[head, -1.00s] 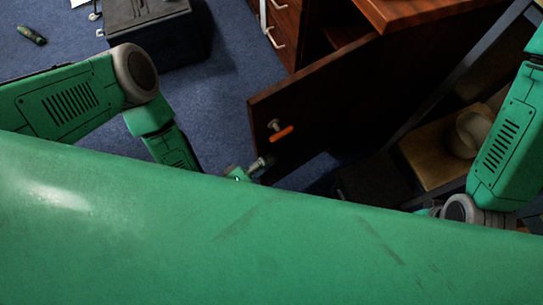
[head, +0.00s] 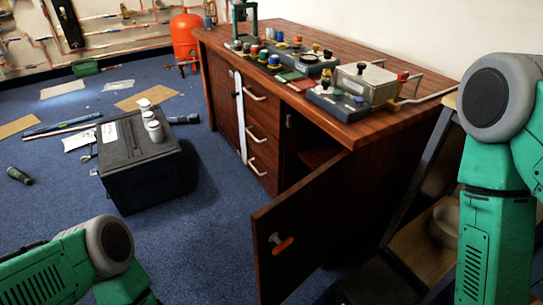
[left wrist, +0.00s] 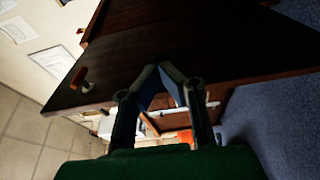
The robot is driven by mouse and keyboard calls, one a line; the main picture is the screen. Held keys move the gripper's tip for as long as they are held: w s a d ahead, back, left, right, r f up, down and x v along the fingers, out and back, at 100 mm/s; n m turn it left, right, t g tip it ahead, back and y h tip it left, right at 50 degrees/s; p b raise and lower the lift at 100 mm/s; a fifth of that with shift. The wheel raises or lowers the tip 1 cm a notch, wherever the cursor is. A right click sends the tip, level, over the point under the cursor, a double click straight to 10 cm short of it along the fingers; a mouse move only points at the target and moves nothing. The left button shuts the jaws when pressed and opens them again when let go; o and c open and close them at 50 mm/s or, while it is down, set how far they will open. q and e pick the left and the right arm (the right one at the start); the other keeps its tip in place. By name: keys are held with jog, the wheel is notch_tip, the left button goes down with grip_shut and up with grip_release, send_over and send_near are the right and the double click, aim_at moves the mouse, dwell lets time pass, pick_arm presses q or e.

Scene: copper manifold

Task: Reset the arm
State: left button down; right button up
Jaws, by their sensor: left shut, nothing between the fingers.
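My left gripper (left wrist: 163,72) shows in the left wrist view, its two fingertips together and nothing between them. The dark wooden cabinet door (left wrist: 190,42) is just beyond the fingers; whether they touch it I cannot tell. In the head view my left arm (head: 75,262) is at the lower left, bent, with its gripper below the frame. My right arm (head: 492,215) hangs down at the right edge, and its gripper is out of view.
The cabinet (head: 375,160) has its door (head: 310,222) swung open, with an orange handle (head: 282,245). Valves and boxes crowd its top. A black box (head: 148,170) stands on the blue carpet. A dark ladder-like frame (head: 415,175) stands at the right. Carpet between box and door is clear.

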pick_arm(q)
jog(key=s+a+r+m+g+y, duration=0.1)
jog(key=s+a+m+g+y, duration=0.3)
jog(key=a, duration=0.4)
jog(key=s+a+r+m+g+y, duration=0.1)
jog(key=s+a+m+g+y, duration=0.3)
jog(key=a, duration=0.4)
jog(key=s+a+r+m+g+y, duration=0.1)
jog(key=s+a+m+g+y, duration=0.2)
jog(key=a+g, duration=0.35)
notch_tip(320, 180, up, 16)
jog(key=a+t+p, duration=0.1)
jog(key=p, duration=1.4)
jog(key=shift+s+a+f, duration=0.15)
jog(key=shift+a+f, duration=0.05)
jog(key=shift+a, duration=0.15)
